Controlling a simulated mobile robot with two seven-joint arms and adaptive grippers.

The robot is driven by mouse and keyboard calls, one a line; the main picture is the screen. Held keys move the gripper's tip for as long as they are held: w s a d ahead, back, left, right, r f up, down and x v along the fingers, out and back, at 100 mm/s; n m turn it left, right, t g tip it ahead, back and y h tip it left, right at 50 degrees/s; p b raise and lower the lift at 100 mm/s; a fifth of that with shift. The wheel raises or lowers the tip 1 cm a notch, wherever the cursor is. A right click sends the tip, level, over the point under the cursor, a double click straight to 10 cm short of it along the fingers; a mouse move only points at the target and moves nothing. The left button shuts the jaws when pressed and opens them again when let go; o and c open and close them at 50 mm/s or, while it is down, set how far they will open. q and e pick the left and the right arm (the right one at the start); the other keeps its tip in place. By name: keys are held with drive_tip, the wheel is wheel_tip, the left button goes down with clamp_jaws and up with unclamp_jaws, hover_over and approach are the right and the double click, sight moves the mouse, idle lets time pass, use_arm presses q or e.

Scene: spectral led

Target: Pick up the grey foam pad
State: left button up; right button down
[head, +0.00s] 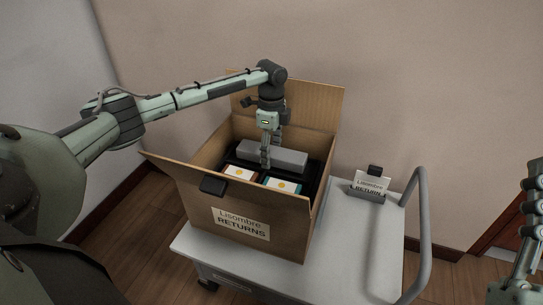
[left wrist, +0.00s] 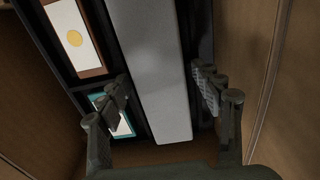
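The grey foam pad (head: 282,157) is a long grey block lying in a black tray (head: 312,178) inside an open cardboard box. In the left wrist view the pad (left wrist: 152,62) runs from the top edge down between my fingers. My left gripper (head: 266,163) reaches down into the box at the pad. In the left wrist view my left gripper (left wrist: 165,100) is open, with one finger on each side of the pad and a gap visible on both sides. Part of my right arm shows at the right edge of the head view; its gripper cannot be made out clearly.
The cardboard box (head: 208,216), labelled "Lisombre RETURNS", has its flaps open. Two boxes with yellow dots, one red-brown (head: 240,173) and one teal (head: 284,186), lie beside the pad. The box stands on a grey cart (head: 345,240) with a small sign (head: 370,185) and a handle (head: 424,215).

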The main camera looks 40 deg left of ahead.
use_arm(q)
drive_tip(key=c, duration=0.7)
